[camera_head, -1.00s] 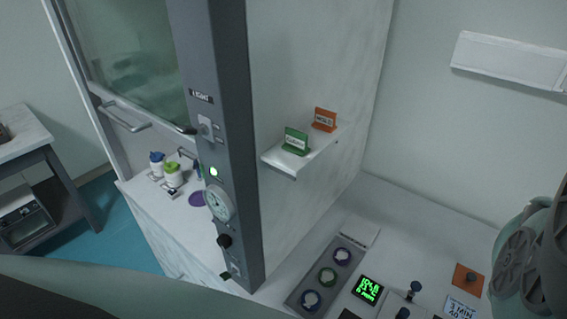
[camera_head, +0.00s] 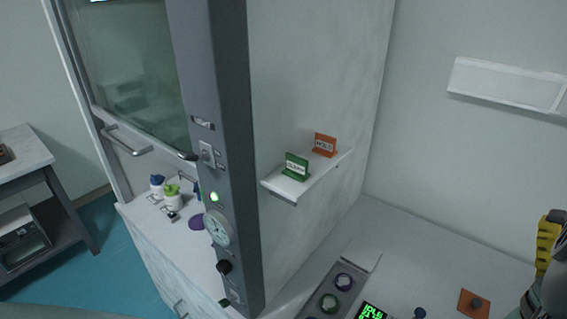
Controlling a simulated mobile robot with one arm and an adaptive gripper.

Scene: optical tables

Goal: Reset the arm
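My arm is the thing to reset, and only parts of it show. A piece of my arm with a yellow part stands at the right edge of the head view. The fingertips of my gripper cannot be made out, so I cannot see whether it holds anything.
A grey post (camera_head: 222,150) with switches and a gauge stands at centre left. A small shelf (camera_head: 281,190) holds a green sign (camera_head: 296,167) and an orange sign (camera_head: 325,145). A digital display (camera_head: 372,311) and an orange plate (camera_head: 474,304) lie on the bench (camera_head: 425,255).

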